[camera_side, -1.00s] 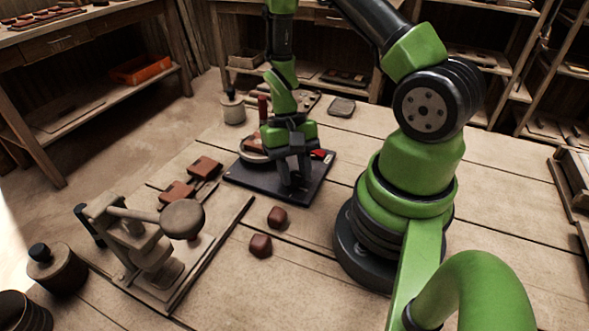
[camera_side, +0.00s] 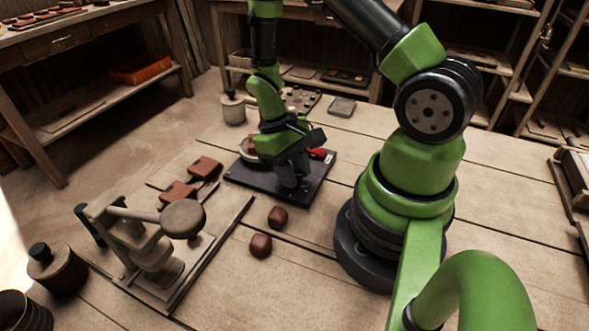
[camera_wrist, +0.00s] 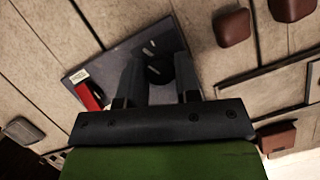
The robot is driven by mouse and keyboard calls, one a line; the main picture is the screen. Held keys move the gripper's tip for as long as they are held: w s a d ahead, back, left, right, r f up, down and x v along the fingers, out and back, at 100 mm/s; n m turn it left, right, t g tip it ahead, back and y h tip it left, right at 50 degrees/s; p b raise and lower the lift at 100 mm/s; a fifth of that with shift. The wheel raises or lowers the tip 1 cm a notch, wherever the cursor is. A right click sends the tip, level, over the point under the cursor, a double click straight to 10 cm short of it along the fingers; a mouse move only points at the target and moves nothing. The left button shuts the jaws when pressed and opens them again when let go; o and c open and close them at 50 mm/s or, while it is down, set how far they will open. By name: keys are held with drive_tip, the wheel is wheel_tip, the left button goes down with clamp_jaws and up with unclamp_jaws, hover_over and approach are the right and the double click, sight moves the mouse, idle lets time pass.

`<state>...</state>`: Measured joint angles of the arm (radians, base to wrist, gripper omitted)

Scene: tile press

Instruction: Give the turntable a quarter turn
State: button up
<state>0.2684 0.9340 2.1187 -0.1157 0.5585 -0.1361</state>
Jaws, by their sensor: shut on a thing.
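The turntable (camera_side: 246,156) shows as a pale round rim at the plate's far left, mostly hidden behind my gripper. The red part (camera_wrist: 89,96) lies beside the left finger there.
A press with a round-headed lever (camera_side: 182,219) stands at the front left. Two brown clay lumps (camera_side: 277,216) (camera_side: 261,245) lie in front of the plate. Brown tiles (camera_side: 205,167) lie left of it. A capped jar (camera_side: 232,108) stands behind. The bench between plate and arm base is clear.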

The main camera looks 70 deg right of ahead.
drive_tip(key=n+h, duration=0.1)
drive_tip(key=n, duration=0.2)
drive_tip(key=n+h, duration=0.1)
drive_tip(key=n, duration=0.2)
drive_tip(key=shift+a+n+h, duration=0.1)
drive_tip(key=shift+n+h, duration=0.2)
drive_tip(key=n+h, duration=0.1)
drive_tip(key=n, duration=0.1)
drive_tip(key=n+t, duration=0.1)
drive_tip(key=n, duration=0.2)
drive_tip(key=shift+a+h, duration=0.1)
drive_tip(key=shift+h, duration=0.3)
drive_tip(key=shift+n, duration=0.4)
drive_tip(key=o, duration=0.9)
drive_tip(key=v, duration=1)
drive_tip(key=shift+s, duration=0.1)
